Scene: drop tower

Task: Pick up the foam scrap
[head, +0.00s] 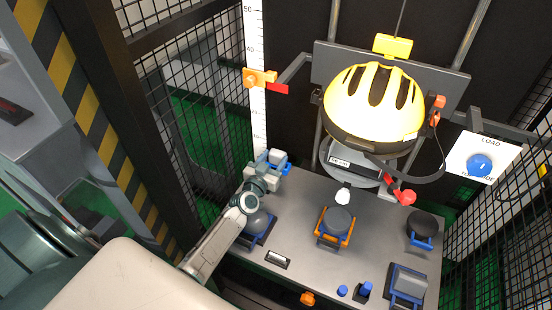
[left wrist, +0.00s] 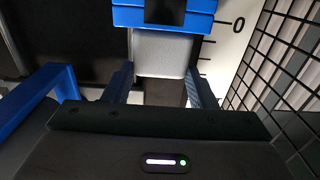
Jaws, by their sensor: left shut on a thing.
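My left gripper (head: 265,166) is at the far left corner of the grey table, near the foot of the white ruler. In the left wrist view its two dark fingers (left wrist: 160,88) are closed on the sides of a pale grey block, which looks like the foam scrap (left wrist: 163,52). A blue piece (left wrist: 165,16) with a dark patch lies right beyond the block; I cannot tell whether they touch. In the head view the blue piece (head: 285,169) shows beside the gripper. My right gripper is not in view.
The yellow helmet (head: 372,98) sits on its stand at the back of the table (head: 300,215). Several dark round pads on blue or orange holders stand on the table. A small white thing (head: 342,196) lies before the stand. Black mesh (head: 185,105) borders the left side.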

